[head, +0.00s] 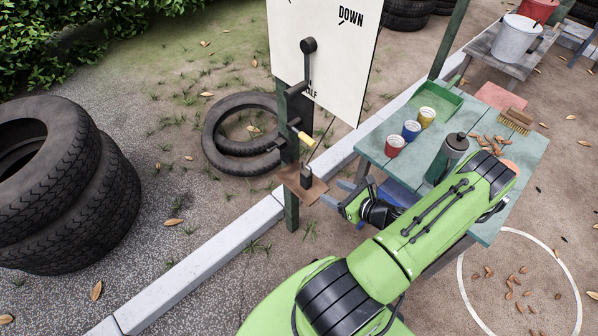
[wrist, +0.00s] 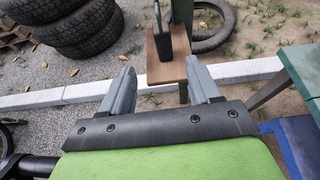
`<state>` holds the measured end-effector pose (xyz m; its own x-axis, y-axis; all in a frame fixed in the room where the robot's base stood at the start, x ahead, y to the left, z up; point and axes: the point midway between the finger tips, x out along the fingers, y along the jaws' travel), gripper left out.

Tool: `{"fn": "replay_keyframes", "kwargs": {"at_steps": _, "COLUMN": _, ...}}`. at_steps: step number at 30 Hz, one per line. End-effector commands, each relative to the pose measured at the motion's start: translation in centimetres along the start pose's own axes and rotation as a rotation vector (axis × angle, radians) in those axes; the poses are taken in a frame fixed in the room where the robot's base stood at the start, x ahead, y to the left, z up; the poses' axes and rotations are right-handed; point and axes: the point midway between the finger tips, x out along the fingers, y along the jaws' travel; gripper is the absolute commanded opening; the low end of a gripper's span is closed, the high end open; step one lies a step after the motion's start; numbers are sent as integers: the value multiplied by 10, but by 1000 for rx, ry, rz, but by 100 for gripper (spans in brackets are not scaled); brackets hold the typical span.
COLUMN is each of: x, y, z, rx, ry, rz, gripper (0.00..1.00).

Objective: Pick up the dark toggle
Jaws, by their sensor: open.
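The dark toggle (head: 306,177) stands upright on a small brown wooden shelf (head: 316,191) fixed to a dark green post. In the wrist view the toggle (wrist: 159,42) is a dark upright piece on the shelf (wrist: 166,72), with its top cut off by the frame edge. My gripper (head: 338,193) is to the right of the shelf in the head view. In the wrist view my gripper (wrist: 160,76) has its two grey fingers wide apart, with nothing between the tips. The toggle appears beyond the fingertips, not touching them.
A white board (head: 325,70) with a dark lever (head: 308,62) is above the shelf, and a yellow-tipped handle (head: 302,135) sticks out between. A green table (head: 518,165) with cans and a flask stands right. Stacked tyres (head: 60,190) are left.

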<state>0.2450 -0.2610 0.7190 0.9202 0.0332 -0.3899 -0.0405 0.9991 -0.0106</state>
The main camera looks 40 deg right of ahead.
Motion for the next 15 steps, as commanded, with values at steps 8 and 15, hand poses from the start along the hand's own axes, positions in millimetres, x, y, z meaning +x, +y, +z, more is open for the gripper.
{"fn": "replay_keyframes", "kwargs": {"at_steps": 8, "x": 54, "y": 0, "z": -3, "rx": 13, "ry": -7, "rz": -5, "gripper": 62}}
{"fn": "replay_keyframes", "kwargs": {"at_steps": 15, "x": 101, "y": -2, "z": -2, "rx": 12, "ry": -5, "rz": -7, "gripper": 62}}
